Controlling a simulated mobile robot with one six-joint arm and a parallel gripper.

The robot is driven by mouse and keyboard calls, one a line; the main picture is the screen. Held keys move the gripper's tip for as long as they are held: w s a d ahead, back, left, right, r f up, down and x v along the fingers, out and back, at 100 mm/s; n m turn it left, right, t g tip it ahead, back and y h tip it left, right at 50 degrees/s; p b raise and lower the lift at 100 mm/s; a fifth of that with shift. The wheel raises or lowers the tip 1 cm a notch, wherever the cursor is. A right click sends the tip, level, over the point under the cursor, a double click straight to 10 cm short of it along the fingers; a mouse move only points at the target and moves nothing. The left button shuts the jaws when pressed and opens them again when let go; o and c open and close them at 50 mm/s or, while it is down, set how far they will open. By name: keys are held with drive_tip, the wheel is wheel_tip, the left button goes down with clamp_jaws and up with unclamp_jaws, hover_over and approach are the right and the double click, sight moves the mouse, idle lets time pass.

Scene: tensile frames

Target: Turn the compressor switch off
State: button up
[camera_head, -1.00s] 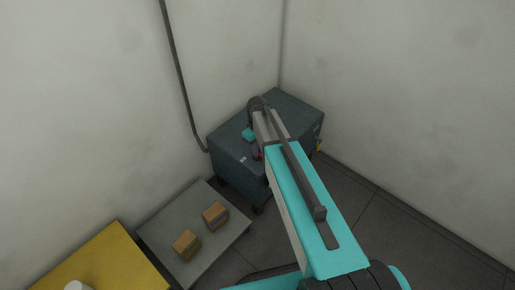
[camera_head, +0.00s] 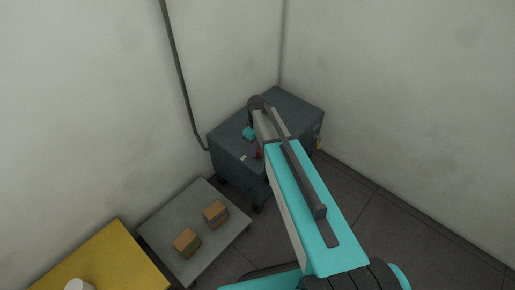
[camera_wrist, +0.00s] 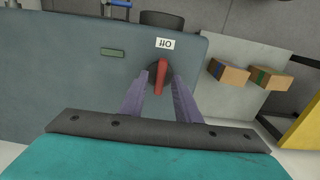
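The compressor (camera_head: 290,112) is a dark blue-grey cabinet in the corner in the head view; its flat top fills much of the wrist view (camera_wrist: 60,70). The switch (camera_wrist: 161,76) is a red handle on a dark round base. It lies roughly up and down in the wrist picture, with one end towards a white "Off" label (camera_wrist: 165,44), which appears upside down. My gripper (camera_wrist: 160,80) is open, its two purple fingers on either side of the red handle with a visible gap at each side. In the head view my arm hides most of the gripper; a bit of red shows beside it.
A green plate (camera_wrist: 113,53) lies on the compressor top. A grey low table (camera_head: 170,229) with two cardboard boxes stands left of the compressor, and a yellow table (camera_head: 105,260) further left. Walls close in behind; open floor lies to the right.

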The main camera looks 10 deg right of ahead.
sight(258, 151)
drive_tip(key=shift+r, duration=0.1)
wheel_tip(258, 151, up, 14)
drive_tip(key=p, duration=0.1)
drive_tip(key=shift+f, duration=0.2)
idle(0.4)
idle(0.5)
drive_tip(key=shift+s, duration=0.1)
drive_tip(key=s+f+g+p, duration=0.4)
drive_tip(key=s+f+p, duration=0.1)
drive_tip(key=s+f, duration=1.1)
drive_tip(key=s+f+m+p, duration=0.1)
drive_tip(key=s+f+m, duration=0.2)
drive_tip(key=s, duration=0.9)
drive_tip(key=s+f+m+g+p, duration=0.1)
drive_tip(key=s+f+m, duration=0.3)
drive_tip(key=s, duration=0.9)
drive_tip(key=shift+f+p, duration=0.3)
drive_tip(key=shift+p, duration=0.35)
